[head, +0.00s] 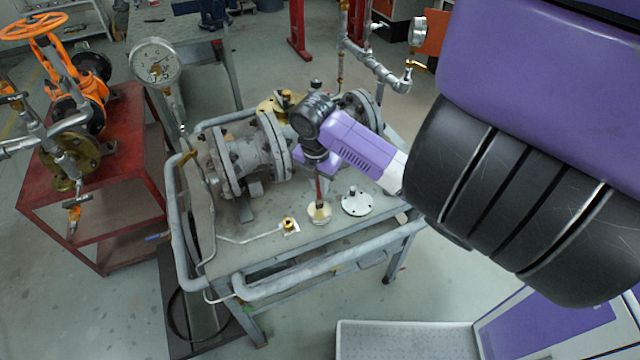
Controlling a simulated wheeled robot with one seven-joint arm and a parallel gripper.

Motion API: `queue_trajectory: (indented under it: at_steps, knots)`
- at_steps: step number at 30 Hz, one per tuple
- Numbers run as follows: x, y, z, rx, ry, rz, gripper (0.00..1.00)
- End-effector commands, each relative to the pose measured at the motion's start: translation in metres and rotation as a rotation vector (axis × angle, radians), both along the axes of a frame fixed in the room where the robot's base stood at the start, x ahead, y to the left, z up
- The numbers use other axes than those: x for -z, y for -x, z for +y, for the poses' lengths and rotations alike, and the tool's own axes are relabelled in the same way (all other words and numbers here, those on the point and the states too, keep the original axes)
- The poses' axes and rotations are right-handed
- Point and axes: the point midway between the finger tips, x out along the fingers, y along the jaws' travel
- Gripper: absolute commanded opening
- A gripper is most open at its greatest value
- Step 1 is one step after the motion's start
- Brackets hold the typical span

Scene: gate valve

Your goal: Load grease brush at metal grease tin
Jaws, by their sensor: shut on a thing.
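My gripper (317,165) points down over the middle of the bench and is shut on the grease brush (319,188). The brush hangs upright, with a thin reddish handle below the fingers. Its lower end is at the small round metal grease tin (319,217), which has a pale top and stands near the bench's front. The brush tip overlaps the tin's opening in the head view. I cannot tell how deep it is or whether it touches the grease. The fingertips are partly hidden by my wrist.
The tin stands on a grey metal bench (262,255) with a pipe rail. A pale round disc with a knob (358,203) lies to its right, a small brass fitting (289,224) to its left. A large grey flanged valve (245,155) stands behind. A pressure gauge (156,64) rises at left.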

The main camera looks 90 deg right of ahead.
Motion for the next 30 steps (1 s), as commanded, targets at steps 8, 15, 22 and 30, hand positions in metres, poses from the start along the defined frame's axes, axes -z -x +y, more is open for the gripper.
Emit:
queue_trajectory:
  at_steps: [8,15,22,30]
  knots:
    - [0.0017,0.0001,-0.0001,0.000,0.000,0.000,0.00]
    - [0.0044,0.0001,-0.0001,0.000,0.000,0.000,0.00]
    - [0.0069,0.0001,-0.0001,0.000,0.000,0.000,0.00]
    - [0.0098,0.0000,-0.0001,0.000,0.000,0.000,0.00]
